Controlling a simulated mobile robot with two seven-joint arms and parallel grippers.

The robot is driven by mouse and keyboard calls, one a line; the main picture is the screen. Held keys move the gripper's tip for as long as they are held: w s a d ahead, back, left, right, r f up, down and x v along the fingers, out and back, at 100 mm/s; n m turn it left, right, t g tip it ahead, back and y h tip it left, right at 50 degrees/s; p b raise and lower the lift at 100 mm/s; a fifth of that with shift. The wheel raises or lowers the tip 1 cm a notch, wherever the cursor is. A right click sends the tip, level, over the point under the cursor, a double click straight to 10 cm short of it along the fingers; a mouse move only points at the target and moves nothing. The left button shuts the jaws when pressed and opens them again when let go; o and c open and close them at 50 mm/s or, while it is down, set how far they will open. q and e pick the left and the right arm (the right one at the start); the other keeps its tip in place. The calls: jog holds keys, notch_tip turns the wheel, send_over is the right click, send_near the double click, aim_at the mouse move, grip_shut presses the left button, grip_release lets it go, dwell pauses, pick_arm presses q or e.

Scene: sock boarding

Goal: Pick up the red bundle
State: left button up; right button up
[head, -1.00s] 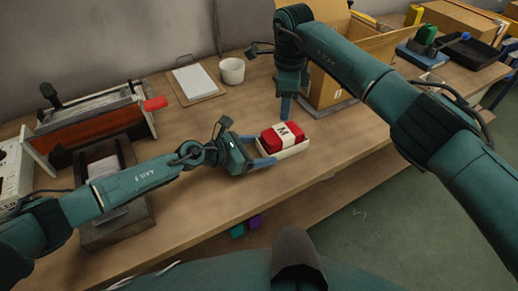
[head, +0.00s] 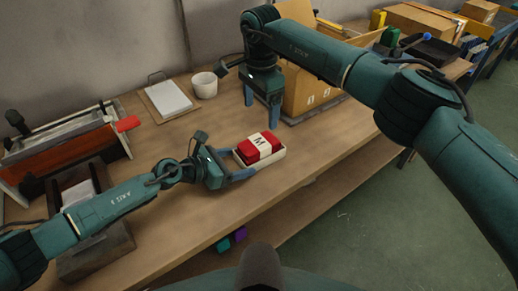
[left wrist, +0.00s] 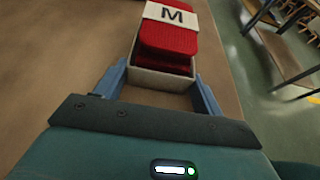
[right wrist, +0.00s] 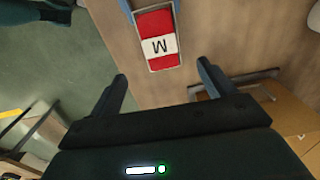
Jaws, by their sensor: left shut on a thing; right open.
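The red bundle (head: 250,154) with a white band marked M lies in a small white open tray (head: 270,161) near the table's front edge. My left gripper (head: 238,165) is shut on the near end of the tray, a finger on each side, as the left wrist view shows around the tray (left wrist: 160,82). The bundle (left wrist: 168,40) sits between the tray's walls, beyond the fingers. My right gripper (head: 262,114) is open and empty above the table, behind the bundle in the head view. The bundle (right wrist: 158,22) shows beyond its fingers (right wrist: 162,72) in the right wrist view, apart from them.
An open cardboard box (head: 312,92) stands just right of my right gripper. A white cup (head: 204,86) and a clipboard (head: 168,98) lie behind. A red-handled press-like device (head: 60,145) is at left. The wooden tabletop (head: 205,128) around the bundle is mostly clear.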

aim_at(260, 142)
notch_tip(260, 142, down, 10)
jog(key=shift+a+f, duration=0.1)
dwell(0.4)
jog(key=shift+c, duration=0.4)
jog(key=c, duration=1.1)
